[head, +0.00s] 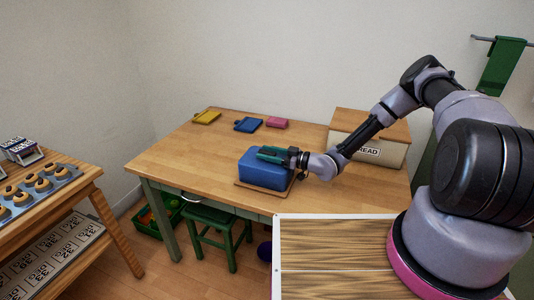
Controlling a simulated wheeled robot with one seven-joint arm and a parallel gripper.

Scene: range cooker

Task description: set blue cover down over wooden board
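The blue cover (262,174) is a box-shaped piece near the front edge of the wooden table. It sits over the wooden board (243,184), whose rim shows at its front and left. Whether its lower edge touches the board all round is too small to tell. My gripper (272,154), with dark green fingers, reaches in from the right and lies at the top of the cover. Any handle there is hidden by the fingers, and I cannot see whether they are closed on it.
A bread box (367,152) stands to the right behind my arm. Yellow (206,117), blue (247,125) and pink (277,123) items lie along the table's back. A green stool (218,221) is below.

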